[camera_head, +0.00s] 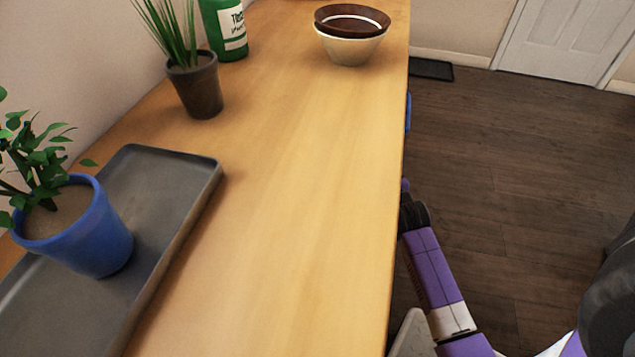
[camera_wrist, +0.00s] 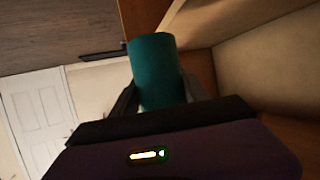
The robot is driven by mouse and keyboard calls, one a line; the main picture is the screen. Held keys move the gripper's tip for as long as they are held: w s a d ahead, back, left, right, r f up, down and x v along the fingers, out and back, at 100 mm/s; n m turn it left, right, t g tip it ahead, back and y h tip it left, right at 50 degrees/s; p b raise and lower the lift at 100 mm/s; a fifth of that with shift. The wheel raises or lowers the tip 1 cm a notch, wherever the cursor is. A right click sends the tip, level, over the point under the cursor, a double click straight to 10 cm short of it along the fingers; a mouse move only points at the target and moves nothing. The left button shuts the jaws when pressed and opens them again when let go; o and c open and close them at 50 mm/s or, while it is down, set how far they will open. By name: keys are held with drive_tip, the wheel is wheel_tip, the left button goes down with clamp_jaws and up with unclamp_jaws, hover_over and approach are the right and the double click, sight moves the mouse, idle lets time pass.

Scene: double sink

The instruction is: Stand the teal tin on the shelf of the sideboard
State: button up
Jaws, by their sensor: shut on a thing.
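In the wrist view a teal tin (camera_wrist: 157,72) stands out between the two dark fingers of my gripper (camera_wrist: 160,92). The fingers are shut on its sides. The tin does not show in the head view. There, my gripper (camera_head: 410,208) is partly hidden beside the right edge of the sideboard (camera_head: 290,190), below its top. The sideboard's wooden panels (camera_wrist: 265,70) fill the right of the wrist view, close to the tin. I cannot clearly make out the shelf surface.
On the sideboard top are a grey tray (camera_head: 165,163) with a blue potted plant (camera_head: 85,235), a dark potted plant (camera_head: 197,88), a green bottle (camera_head: 225,28) and stacked bowls (camera_head: 350,45). The top's middle is bare. Open floor (camera_head: 500,170) lies to the right.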

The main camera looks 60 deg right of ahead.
drive_tip(key=w+a+b, duration=0.1)
drive_tip(key=w, duration=0.3)
drive_tip(key=w+a+b, duration=0.1)
drive_tip(key=w, duration=0.2)
drive_tip(key=w+a+b, duration=0.2)
drive_tip(key=w, duration=0.2)
drive_tip(key=shift+w+f, duration=0.1)
drive_tip(key=shift+w, duration=0.2)
drive_tip(key=shift+f+b, duration=1.05)
drive_tip(key=shift+f, duration=0.6)
drive_tip(key=shift+f, duration=0.2)
drive_tip(key=o, duration=1.4)
drive_tip(key=shift+o, duration=0.2)
